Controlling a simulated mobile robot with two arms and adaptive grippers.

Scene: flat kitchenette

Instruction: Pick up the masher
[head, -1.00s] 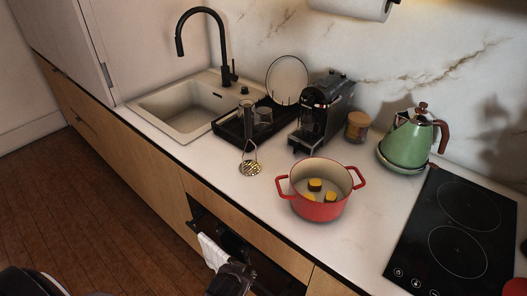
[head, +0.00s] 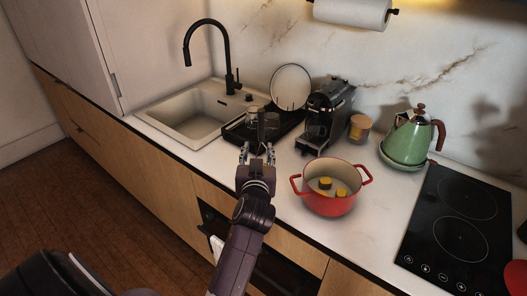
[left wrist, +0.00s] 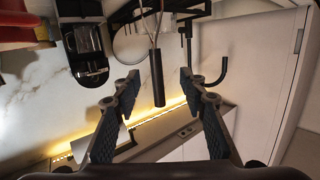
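The masher (head: 261,126) stands upright by the front of the dish rack, its dark handle showing just above my left gripper (head: 257,152). Its mashing end is hidden behind the gripper in the head view. In the left wrist view the black handle of the masher (left wrist: 158,82), with its thin metal wires, lies in line with the gap between the fingers of my left gripper (left wrist: 158,88). The fingers are spread apart, with visible space on both sides of the handle. My right gripper is not in view.
A red pot (head: 331,204) with yellow pieces stands to the right of the gripper. The dark dish rack (head: 236,132), coffee machine (head: 318,125) and sink (head: 168,110) lie behind. A green kettle (head: 405,142) and black hob (head: 447,245) are farther right.

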